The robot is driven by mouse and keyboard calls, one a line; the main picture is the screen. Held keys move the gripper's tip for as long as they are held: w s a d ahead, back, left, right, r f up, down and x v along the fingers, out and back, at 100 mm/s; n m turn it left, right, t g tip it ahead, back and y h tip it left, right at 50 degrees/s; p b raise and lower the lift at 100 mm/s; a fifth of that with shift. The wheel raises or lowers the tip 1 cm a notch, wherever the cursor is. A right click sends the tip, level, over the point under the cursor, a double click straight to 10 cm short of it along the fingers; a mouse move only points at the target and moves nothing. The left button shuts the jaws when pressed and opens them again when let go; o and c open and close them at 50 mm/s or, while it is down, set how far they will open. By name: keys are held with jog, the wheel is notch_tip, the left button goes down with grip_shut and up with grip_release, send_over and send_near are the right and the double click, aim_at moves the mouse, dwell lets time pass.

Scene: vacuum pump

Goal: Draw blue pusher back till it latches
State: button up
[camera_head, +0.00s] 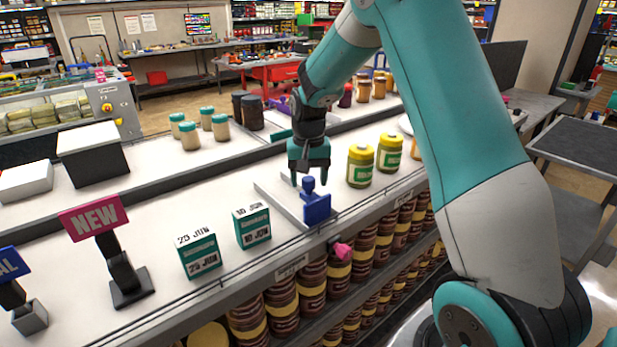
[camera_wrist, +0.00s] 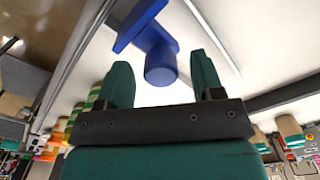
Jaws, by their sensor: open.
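The blue pusher (camera_head: 317,206) stands on a pale flat tray (camera_head: 278,194) on the white shelf, near the shelf's front edge. It has an upright plate and a rounded knob (camera_head: 308,184) on its far side. My gripper (camera_head: 309,182) points down over the pusher, with its two fingers apart around or just above the knob. In the wrist view the pusher (camera_wrist: 140,22) is at the top, and its round knob (camera_wrist: 160,66) lies between and beyond the fingertips of my gripper (camera_wrist: 162,72). Gaps show on both sides of the knob. I cannot tell the exact height difference.
Yellow-lidded jars (camera_head: 361,166) stand close right of the pusher. Two green-and-white boxes (camera_head: 252,226) stand to its left, and a pink NEW sign (camera_head: 93,217) further left. A dark rail (camera_head: 150,190) runs behind. Brown jars (camera_head: 311,288) fill the shelf below.

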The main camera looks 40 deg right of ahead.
jog(key=shift+f, duration=0.35)
